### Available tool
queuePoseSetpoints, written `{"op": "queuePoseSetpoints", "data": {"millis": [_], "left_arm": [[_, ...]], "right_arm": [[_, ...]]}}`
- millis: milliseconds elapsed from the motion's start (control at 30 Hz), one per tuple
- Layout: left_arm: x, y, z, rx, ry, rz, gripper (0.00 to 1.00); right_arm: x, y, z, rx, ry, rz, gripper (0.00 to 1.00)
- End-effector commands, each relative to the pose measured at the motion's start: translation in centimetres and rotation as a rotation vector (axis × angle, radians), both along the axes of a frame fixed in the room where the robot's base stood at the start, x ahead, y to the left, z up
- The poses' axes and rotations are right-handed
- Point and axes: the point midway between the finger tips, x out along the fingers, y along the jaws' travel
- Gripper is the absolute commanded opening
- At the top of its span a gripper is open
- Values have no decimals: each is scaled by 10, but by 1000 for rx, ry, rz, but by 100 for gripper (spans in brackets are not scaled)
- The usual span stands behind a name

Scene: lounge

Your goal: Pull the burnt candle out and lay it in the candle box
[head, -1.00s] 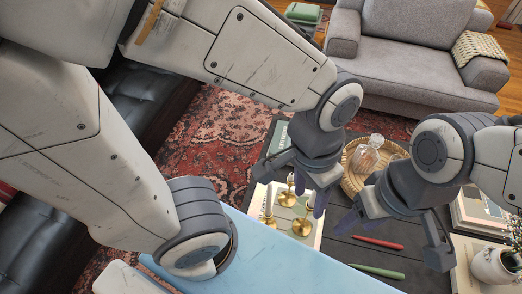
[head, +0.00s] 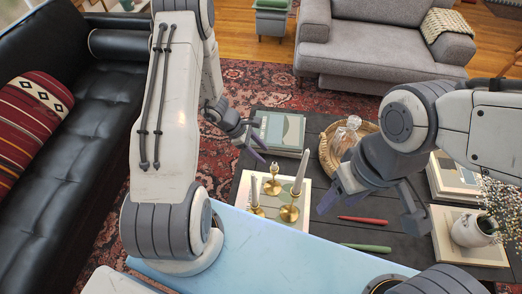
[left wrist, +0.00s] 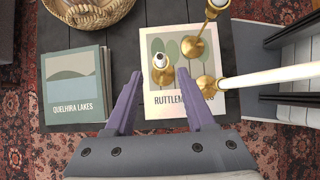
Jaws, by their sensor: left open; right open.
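Three brass candlesticks stand on a pale book. The back one holds a short burnt candle (head: 273,169), also seen from above in the left wrist view (left wrist: 160,60). The right candlestick (head: 289,213) and the left candlestick (head: 257,211) hold taller white candles. My left gripper (head: 262,142) is open and empty, behind and left of the candlesticks; in the left wrist view its fingers (left wrist: 160,78) point toward the burnt candle's holder, one on either side in the picture. My right gripper (head: 366,222) is open and empty, right of the candlesticks. I cannot make out a candle box.
A red stick (head: 366,220) and a green stick (head: 366,248) lie on the dark slatted table. A wicker tray (head: 325,155) with a glass decanter, stacked books (head: 279,132) and a flower vase (head: 470,232) stand around. A light blue surface (head: 280,255) lies in front.

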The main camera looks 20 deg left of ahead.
Motion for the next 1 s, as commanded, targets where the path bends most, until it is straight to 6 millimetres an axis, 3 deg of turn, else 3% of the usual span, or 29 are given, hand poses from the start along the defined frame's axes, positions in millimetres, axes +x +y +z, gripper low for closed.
{"op": "queuePoseSetpoints", "data": {"millis": [600,1000], "left_arm": [[7,-36,-59,0,0,-2,55],[10,-49,-74,0,-1,-1,55]], "right_arm": [[0,0,-58,0,0,0,57],[0,0,-77,0,0,0,57]]}}
